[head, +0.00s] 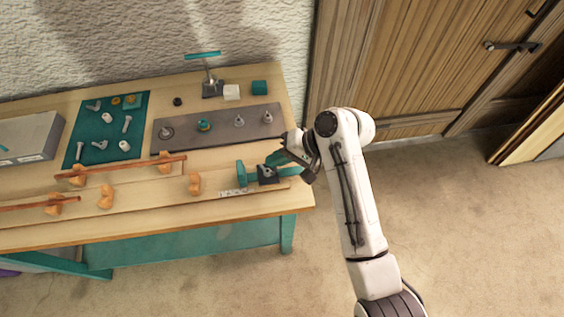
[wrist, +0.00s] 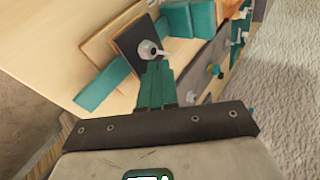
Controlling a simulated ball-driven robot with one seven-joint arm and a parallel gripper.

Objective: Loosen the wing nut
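A silver wing nut (wrist: 148,49) sits on a dark square plate (wrist: 126,42) in the wrist view, with a small arm sticking out to the right. My gripper (wrist: 156,66) has teal fingers, which lie side by side with no clear gap. Their tips are just below the wing nut in the picture, and I cannot tell if they touch it. In the head view my gripper (head: 278,160) is over the dark block (head: 267,174) by the teal stop (head: 240,172) at the bench's right end. The wing nut is too small to make out there.
A grey strip (head: 220,133) with several upright pegs lies behind. A teal mat (head: 88,132) holds loose hardware. Orange blocks (head: 195,184) and brown laths (head: 120,168) lie along the bench front (head: 150,232). A teal-topped stand (head: 212,87) is at the back. Open floor (head: 470,230) lies right.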

